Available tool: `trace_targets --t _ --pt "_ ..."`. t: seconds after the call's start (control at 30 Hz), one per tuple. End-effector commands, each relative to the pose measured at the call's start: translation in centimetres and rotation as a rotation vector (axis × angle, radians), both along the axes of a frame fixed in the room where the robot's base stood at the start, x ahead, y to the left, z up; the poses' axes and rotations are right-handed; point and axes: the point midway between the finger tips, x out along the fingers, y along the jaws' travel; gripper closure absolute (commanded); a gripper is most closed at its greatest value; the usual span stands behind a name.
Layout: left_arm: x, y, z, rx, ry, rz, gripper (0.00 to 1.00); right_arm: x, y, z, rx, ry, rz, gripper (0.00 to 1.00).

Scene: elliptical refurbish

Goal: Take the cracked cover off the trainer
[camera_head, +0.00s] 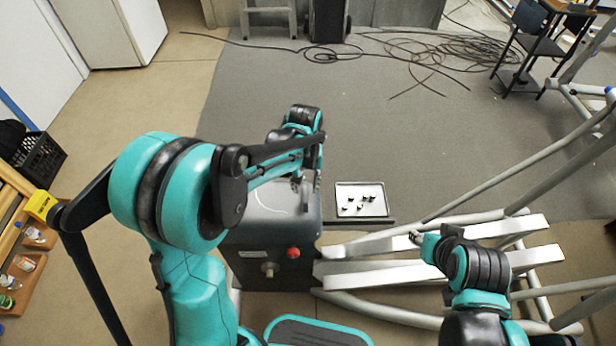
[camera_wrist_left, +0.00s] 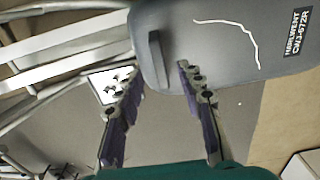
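The trainer's dark grey housing (camera_head: 255,240) stands near the middle of the head view, with a red knob on its front. Its grey cover (camera_head: 258,200) lies on top. In the left wrist view the cover (camera_wrist_left: 225,75) carries a white, jagged crack line, a label and a raised dark handle (camera_wrist_left: 156,58). My left gripper (camera_head: 305,186) is over the cover's right part. In the left wrist view its fingers (camera_wrist_left: 160,76) are spread, with the handle ahead between them; contact is not visible. My right gripper (camera_head: 417,238) is above the trainer's pale rails; its fingers are too small to judge.
A tray (camera_head: 345,213) with several small dark pieces lies right of the housing. Pale rails and tubes (camera_head: 450,234) spread to the right. Loose cables (camera_head: 420,52) lie on the floor at the back. A dark crate (camera_head: 40,157) is at the far left.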

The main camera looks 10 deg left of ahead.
Motion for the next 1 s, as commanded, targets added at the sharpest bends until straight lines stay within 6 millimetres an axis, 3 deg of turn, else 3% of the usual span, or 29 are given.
trace_targets --t 0.1,0.3,0.67,0.8,0.83,0.97,1.0 --pt "0.0 0.0 -2.4 0.0 -0.001 0.0 0.62 0.0 0.0 -1.2 0.0 0.0 0.0 0.6" --pt "0.0 0.0 -4.4 0.0 -0.001 0.0 0.62 0.0 0.0 -2.0 0.0 0.0 0.0 0.6" --pt "0.0 0.0 -4.8 0.0 -0.001 0.0 0.62 0.0 0.0 -2.0 0.0 0.0 0.0 0.6" --pt "0.0 0.0 -4.8 0.0 -0.001 0.0 0.96 0.0 0.0 -2.0 0.0 0.0 0.0 0.6" --pt "0.0 0.0 -4.8 0.0 -0.001 0.0 1.0 0.0 0.0 -2.0 0.0 0.0 0.0 0.6" --pt "0.0 0.0 -4.8 -0.001 -0.001 0.0 1.0 0.0 0.0 -2.0 0.0 0.0 0.0 0.6" --pt "0.0 0.0 -4.8 -0.001 -0.001 0.0 0.92 0.0 0.0 -2.0 0.0 0.0 0.0 0.6"
